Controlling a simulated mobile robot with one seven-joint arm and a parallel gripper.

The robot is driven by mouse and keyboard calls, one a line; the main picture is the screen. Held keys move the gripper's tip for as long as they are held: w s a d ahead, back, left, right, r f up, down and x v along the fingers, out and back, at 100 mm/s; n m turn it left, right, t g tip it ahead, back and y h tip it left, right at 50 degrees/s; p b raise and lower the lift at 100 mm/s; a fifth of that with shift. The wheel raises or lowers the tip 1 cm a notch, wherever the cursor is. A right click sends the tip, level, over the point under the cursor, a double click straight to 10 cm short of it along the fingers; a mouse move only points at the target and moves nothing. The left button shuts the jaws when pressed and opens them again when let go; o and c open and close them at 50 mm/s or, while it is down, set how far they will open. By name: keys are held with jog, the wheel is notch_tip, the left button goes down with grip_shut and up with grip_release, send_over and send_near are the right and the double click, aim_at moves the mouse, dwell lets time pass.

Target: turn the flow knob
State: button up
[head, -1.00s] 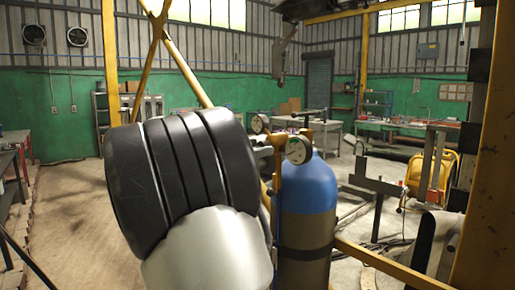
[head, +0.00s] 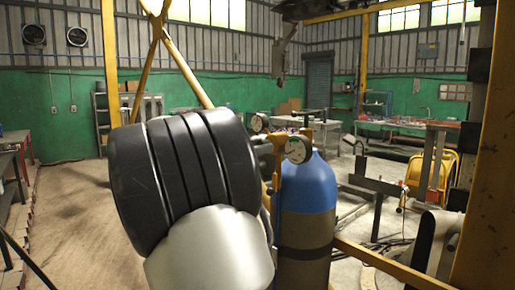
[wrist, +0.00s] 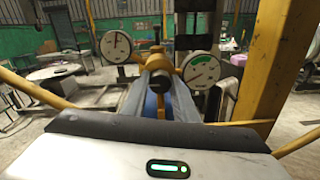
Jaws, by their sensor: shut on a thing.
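In the head view, the regulator (head: 306,132) sits on top of a gas cylinder with a blue shoulder (head: 308,188). The knob's turn angle cannot be read.
A yellow post (head: 487,150) stands close on the right, and it is also large in the wrist view (wrist: 270,65). A yellow rail (head: 385,264) runs low beside the cylinder. Workbenches (head: 420,125) are farther back. Open floor (head: 75,215) lies at the left.

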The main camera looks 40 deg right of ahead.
jog(key=shift+f+m+b, duration=0.15)
jog(key=shift+m+b, duration=5.65)
jog(key=shift+m, duration=1.3)
jog(key=o, duration=1.1)
jog(key=shift+s, duration=0.1)
jog(key=shift+c, duration=0.2)
jog(key=s+a+p, duration=0.1)
jog(key=a, duration=1.6)
jog(key=shift+a+r, duration=0.2)
jog(key=shift+r, duration=0.15)
jog(key=shift+s, duration=0.1)
